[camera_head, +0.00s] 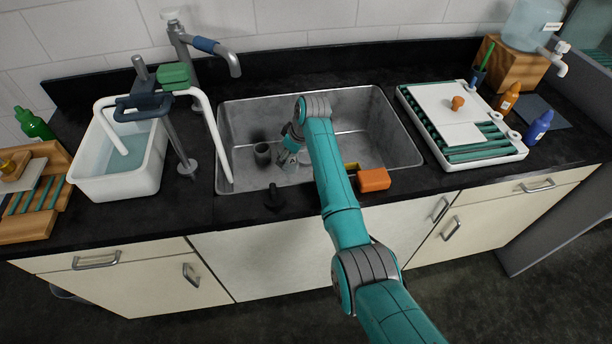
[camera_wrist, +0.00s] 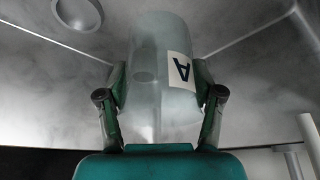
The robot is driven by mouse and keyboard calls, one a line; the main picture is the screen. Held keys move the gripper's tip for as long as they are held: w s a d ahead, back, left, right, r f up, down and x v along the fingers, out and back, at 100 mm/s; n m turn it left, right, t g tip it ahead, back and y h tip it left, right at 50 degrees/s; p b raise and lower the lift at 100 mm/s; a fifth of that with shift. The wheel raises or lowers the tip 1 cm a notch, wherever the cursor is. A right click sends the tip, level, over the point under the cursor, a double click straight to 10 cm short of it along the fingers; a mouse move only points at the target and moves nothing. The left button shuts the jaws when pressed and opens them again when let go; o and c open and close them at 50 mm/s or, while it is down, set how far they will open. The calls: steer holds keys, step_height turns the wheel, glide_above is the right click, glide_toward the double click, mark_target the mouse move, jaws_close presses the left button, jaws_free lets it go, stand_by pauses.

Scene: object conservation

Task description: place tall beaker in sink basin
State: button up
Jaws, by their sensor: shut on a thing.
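The tall beaker (camera_wrist: 155,75) is a pale, translucent cylinder with a white label marked A. In the wrist view it stands between the two fingers of my gripper (camera_wrist: 160,100), which are shut on its sides. In the head view my gripper (camera_head: 290,146) is inside the grey metal sink basin (camera_head: 390,130), left of its middle. The beaker (camera_head: 288,160) shows there only as a small pale shape, partly hidden by the gripper. Metal basin surface (camera_wrist: 245,60) fills the background in the wrist view. I cannot tell whether the beaker's base touches the basin floor.
A white tub (camera_head: 120,180) and the faucet (camera_head: 205,48) are at left. A white tray (camera_head: 480,150) stands at right.

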mark_target(297, 163)
step_height(297, 163, down, 10)
steer(key=shift+r, duration=0.1)
stand_by(0.4)
steer(key=shift+f, duration=0.2)
steer(key=o, duration=1.5)
steer(key=shift+r, duration=0.1)
steer(key=v, duration=1.2)
steer(key=shift+s, duration=0.1)
steer(key=shift+d, duration=0.1)
